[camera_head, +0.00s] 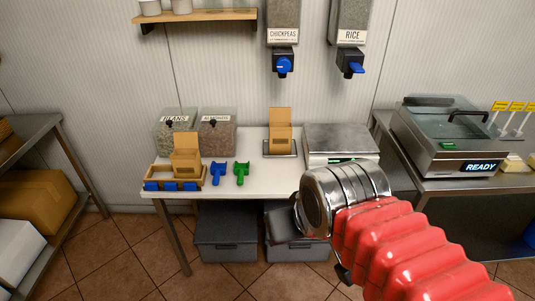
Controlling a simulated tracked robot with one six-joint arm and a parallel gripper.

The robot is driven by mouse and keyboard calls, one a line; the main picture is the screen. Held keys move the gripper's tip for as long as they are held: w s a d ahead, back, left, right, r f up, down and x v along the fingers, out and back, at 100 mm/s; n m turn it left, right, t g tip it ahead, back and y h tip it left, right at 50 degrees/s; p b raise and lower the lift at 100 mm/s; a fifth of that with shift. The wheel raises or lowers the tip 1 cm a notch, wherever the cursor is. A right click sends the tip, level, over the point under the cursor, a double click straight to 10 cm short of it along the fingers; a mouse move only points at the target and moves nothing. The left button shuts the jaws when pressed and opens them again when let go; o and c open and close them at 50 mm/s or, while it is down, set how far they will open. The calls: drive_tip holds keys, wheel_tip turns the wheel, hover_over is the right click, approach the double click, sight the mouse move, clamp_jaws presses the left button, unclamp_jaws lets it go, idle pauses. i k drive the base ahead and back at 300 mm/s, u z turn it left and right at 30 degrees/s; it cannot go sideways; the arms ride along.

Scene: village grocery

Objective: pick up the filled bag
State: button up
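Two brown paper bags with raised open tops are in view. One bag (280,132) stands upright on a small dark-edged metal plate (271,153) below the chickpeas dispenser. The other bag (186,160) stands in a wooden rack (160,175) with blue clips at the table's left. I cannot see into either bag, so I cannot tell which is filled. My arm, with a red ribbed sleeve and metal wrist, reaches in from the lower right, apart from both bags. My gripper (343,273) shows only as a small dark part at the wrist; its fingers cannot be made out.
Chickpeas (283,35) and rice (349,30) dispensers hang above the white table (255,180). A blue clip (218,173), a green clip (242,173), two clear bins (217,132) and a scale (340,140) are on it. A sealing machine (445,140) reading READY stands right.

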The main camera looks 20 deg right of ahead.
sight(280, 133)
drive_tip(key=u, duration=0.3)
drive_tip(key=k, duration=0.75)
drive_tip(key=u, duration=0.55)
drive_tip(key=i, duration=1.65)
drive_tip(key=z, duration=0.75)
drive_tip(key=i, duration=0.8)
drive_tip(key=z, duration=0.05)
